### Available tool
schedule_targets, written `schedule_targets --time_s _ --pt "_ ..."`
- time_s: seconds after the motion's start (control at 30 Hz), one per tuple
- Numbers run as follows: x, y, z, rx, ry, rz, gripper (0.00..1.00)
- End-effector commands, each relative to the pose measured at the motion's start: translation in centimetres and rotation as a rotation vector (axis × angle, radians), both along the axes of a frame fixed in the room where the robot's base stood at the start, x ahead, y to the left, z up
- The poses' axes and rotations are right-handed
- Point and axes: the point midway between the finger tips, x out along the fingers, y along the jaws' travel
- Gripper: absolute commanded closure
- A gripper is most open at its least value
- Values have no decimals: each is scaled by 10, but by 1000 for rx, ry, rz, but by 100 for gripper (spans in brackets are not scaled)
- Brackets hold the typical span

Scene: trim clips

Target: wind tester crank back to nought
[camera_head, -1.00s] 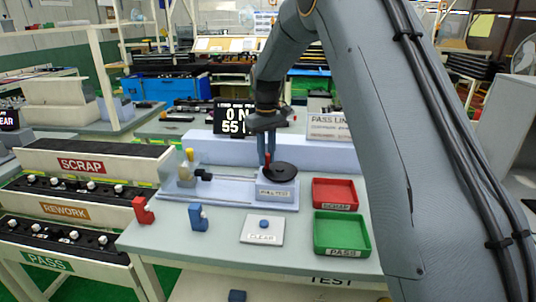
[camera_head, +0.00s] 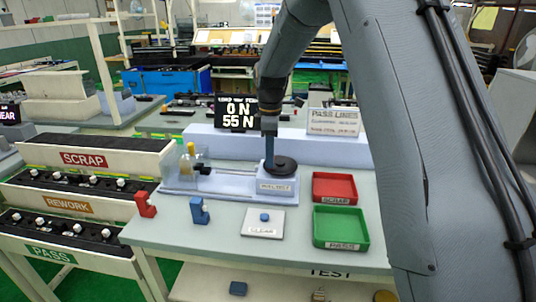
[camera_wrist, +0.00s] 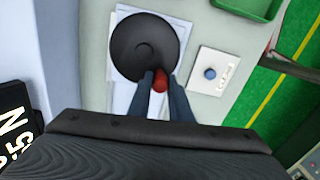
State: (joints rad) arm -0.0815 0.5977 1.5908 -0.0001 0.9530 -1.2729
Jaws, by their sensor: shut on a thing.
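The pull tester (camera_head: 230,186) stands on the bench, with a black crank disc (camera_head: 280,165) on top of its right-hand block. The disc also shows from above in the wrist view (camera_wrist: 143,46). My gripper (camera_wrist: 160,82) is shut on the red crank handle (camera_wrist: 160,79) at the disc's rim. In the head view my gripper (camera_head: 269,155) is at the disc's left edge, and hides the handle. The display (camera_head: 236,113) behind the tester reads 0 N above 55 N. A yellow-topped part (camera_head: 190,150) is at the tester's left end.
A red tray (camera_head: 335,188) and a green tray (camera_head: 341,228) lie to the right. A white CLEAR plate with a blue button (camera_head: 264,217) is in front. A red clip (camera_head: 145,204) and a blue clip (camera_head: 199,210) stand front left. A PASS LINES sign (camera_head: 333,121) stands behind.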

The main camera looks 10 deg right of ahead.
Motion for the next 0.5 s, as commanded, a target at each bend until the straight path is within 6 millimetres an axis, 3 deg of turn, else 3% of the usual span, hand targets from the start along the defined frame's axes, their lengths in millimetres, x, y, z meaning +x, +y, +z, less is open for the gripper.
schedule_targets --time_s 0.5 --pt "-15 -15 2 1 -2 461 100"
